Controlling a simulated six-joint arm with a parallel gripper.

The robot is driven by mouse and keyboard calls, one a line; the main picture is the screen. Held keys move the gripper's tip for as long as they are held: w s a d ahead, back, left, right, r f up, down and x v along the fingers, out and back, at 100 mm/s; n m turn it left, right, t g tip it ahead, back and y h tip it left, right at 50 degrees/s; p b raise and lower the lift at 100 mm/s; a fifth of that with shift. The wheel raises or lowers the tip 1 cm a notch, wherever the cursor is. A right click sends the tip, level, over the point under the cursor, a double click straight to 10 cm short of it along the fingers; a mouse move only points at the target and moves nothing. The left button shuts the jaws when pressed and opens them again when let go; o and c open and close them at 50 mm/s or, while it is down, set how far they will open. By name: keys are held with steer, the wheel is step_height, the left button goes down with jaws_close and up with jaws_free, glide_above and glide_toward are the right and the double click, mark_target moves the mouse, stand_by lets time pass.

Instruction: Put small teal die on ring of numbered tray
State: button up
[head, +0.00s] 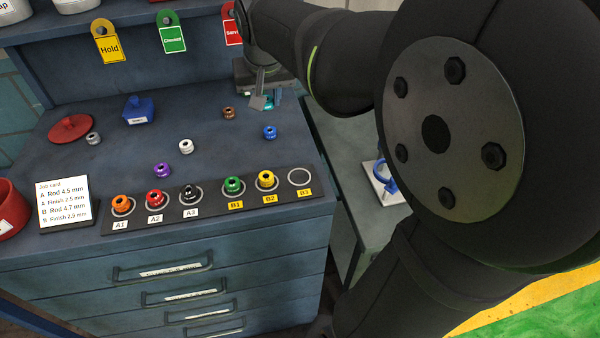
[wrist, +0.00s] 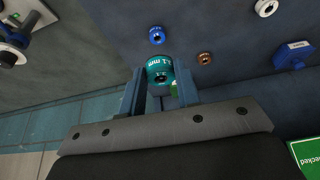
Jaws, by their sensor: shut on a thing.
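The small teal die (wrist: 160,72) is between the fingers of my gripper (wrist: 163,88) in the wrist view, with "mm" lettering on its side. In the head view my gripper (head: 264,103) is at the back right of the bench, and only a bit of the teal die (head: 269,101) shows there. I cannot tell how far it is above the bench top. The numbered tray (head: 216,207) lies along the bench's front edge. Rings A1, A2, A3, B1 and B2 each hold a die: orange, red, black, green, yellow. Ring B3 (head: 299,177) at the right end is empty.
A blue die (head: 270,132), brown die (head: 228,113), white die (head: 186,146) and purple die (head: 162,170) stand loose between my gripper and the tray. A grey die (head: 93,138), red lid (head: 72,128) and blue block (head: 138,109) are farther left. Tags hang from the shelf.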

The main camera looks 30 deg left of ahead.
steer(key=s+d+f+m, duration=0.1)
steer(key=d+f+m, duration=0.1)
steer(key=d, duration=2)
glide_above(299, 176)
steer(key=d, duration=0.1)
steer(key=shift+h, duration=0.3)
steer(key=f, duration=0.4)
steer(key=s+f, duration=0.1)
steer(key=f, duration=0.1)
steer(key=shift+f, duration=0.3)
steer(key=shift+t, duration=0.3)
steer(key=shift+a+f, duration=0.1)
steer(key=shift+f, duration=1.95)
steer(key=shift+f, duration=0.15)
steer(key=o, duration=1.1)
steer(key=shift+c, duration=0.2)
